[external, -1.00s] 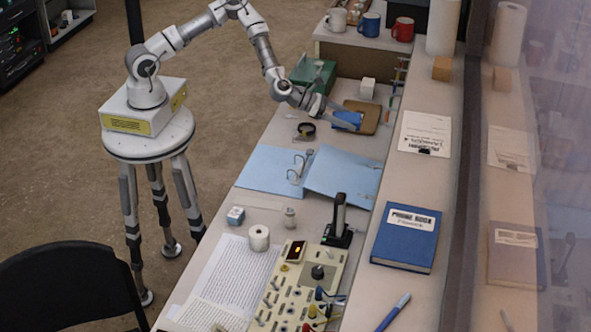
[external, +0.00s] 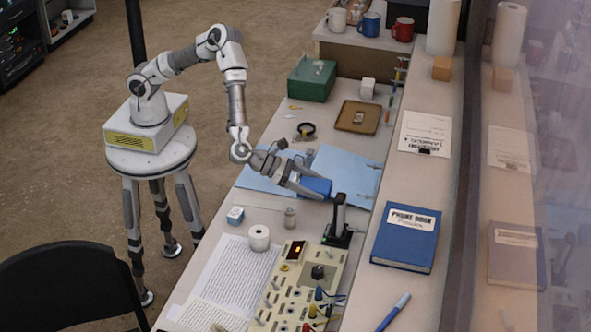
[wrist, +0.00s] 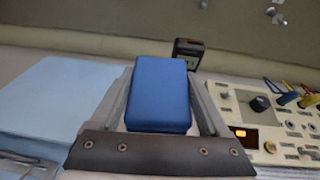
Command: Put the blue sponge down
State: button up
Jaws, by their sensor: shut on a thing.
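The blue sponge (external: 315,187) is a small blue block held between the fingers of my gripper (external: 312,190). In the external view it is over the right part of the open light-blue binder, close to the black upright stand. In the wrist view the sponge (wrist: 160,93) fills the space between the two fingers, and my gripper (wrist: 160,100) is shut on it. I cannot tell exactly how high the sponge is above the binder.
The light-blue binder (external: 350,172) lies open below. The black stand (external: 338,222) is just right of the gripper, with the beige control panel (external: 300,285) in front. A brown tray (external: 345,125) holding a small item is farther back. A blue phone book (external: 405,237) lies right.

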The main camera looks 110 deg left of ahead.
jog(key=s+d+r+b, duration=0.1)
jog(key=s+d+b, duration=0.1)
jog(key=s+d, duration=0.55)
jog(key=s+d+r+b, duration=0.15)
jog(key=s+d, duration=0.35)
jog(key=d, duration=0.6)
jog(key=s+d+r+m+h+b, duration=0.1)
jog(key=s+d+b, duration=0.3)
jog(key=s+d, duration=0.95)
jog(key=b, duration=0.3)
send_over(230, 279)
jog(key=f, duration=1.1)
jog(key=shift+s+f, duration=0.2)
jog(key=shift+w+f, duration=0.1)
jog(key=shift+w, duration=0.1)
jog(key=shift+f, duration=0.3)
jog(key=shift+f+b, duration=0.35)
jog(key=shift+f, duration=1.3)
jog(key=shift+f+b, duration=0.25)
jog(key=shift+b, duration=0.05)
